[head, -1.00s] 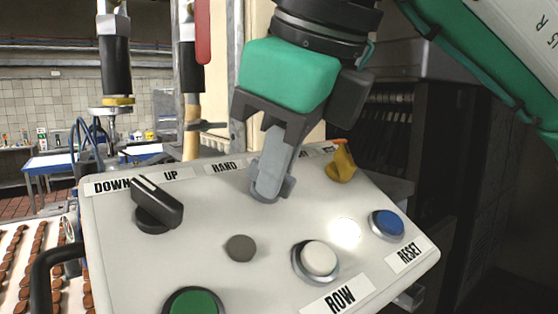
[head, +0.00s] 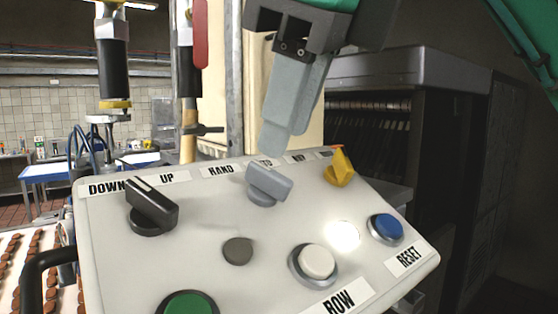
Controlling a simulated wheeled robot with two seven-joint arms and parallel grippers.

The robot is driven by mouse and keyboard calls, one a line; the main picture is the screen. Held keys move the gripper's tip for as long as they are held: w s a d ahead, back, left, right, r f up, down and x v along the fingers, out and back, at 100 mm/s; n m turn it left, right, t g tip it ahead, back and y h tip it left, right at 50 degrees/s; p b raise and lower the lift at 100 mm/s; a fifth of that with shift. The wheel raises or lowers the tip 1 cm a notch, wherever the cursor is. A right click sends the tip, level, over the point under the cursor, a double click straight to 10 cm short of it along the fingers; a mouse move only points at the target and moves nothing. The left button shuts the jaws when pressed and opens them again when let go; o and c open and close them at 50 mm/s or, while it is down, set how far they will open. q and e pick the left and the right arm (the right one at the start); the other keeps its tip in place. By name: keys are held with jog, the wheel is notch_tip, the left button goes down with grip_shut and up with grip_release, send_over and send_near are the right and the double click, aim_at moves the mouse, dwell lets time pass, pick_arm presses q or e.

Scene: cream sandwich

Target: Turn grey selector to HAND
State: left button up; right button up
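The grey selector (head: 268,185) is a knob with a bar handle on the top row of the white control panel (head: 200,235). Its bar slants from upper left to lower right, with the upper-left end towards the HAND label (head: 221,170). The label to its right (head: 267,162) is partly covered. My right gripper (head: 276,140) is above and behind the selector, apart from it, with its grey fingers pointing down. The fingers overlap from this side, so their gap is hidden. My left gripper is not in view.
A black selector (head: 152,207) stands left under DOWN and UP, and a yellow one (head: 340,168) stands right. Below are green (head: 190,305), white (head: 318,262) and blue (head: 386,228) buttons and a lit white lamp (head: 344,235). A dark cabinet (head: 390,140) stands behind right.

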jog(key=v, duration=0.8)
jog(key=shift+s+r, duration=0.15)
jog(key=shift+r, duration=0.15)
